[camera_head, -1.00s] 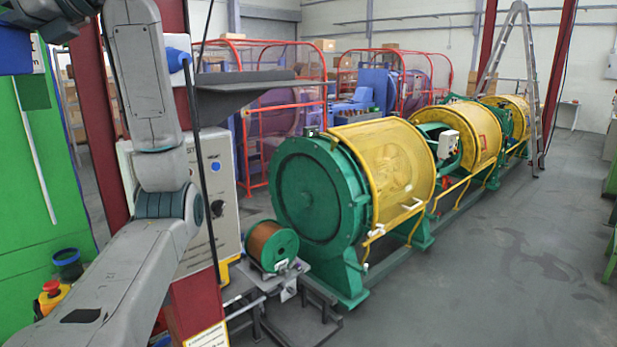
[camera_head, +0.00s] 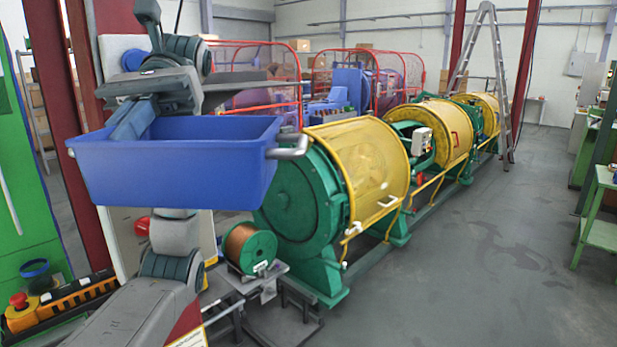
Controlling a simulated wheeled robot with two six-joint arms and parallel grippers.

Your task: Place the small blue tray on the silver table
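The small blue tray (camera_head: 175,165) hangs in the air in the left half of the view, close to me, slightly tilted. A grey handle shows at its right end. My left gripper (camera_head: 132,122) reaches down at the tray's far left side and appears shut on it; the fingertips are partly hidden by the tray wall. My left arm rises behind the tray from the bottom left. My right gripper is not in view. I cannot pick out a silver table with certainty.
A green and yellow strander (camera_head: 355,165) runs away to the back right. A copper spool (camera_head: 248,247) sits at its near end. A ladder (camera_head: 497,80) stands behind. A green bench (camera_head: 603,232) is at the right edge. The grey floor between is open.

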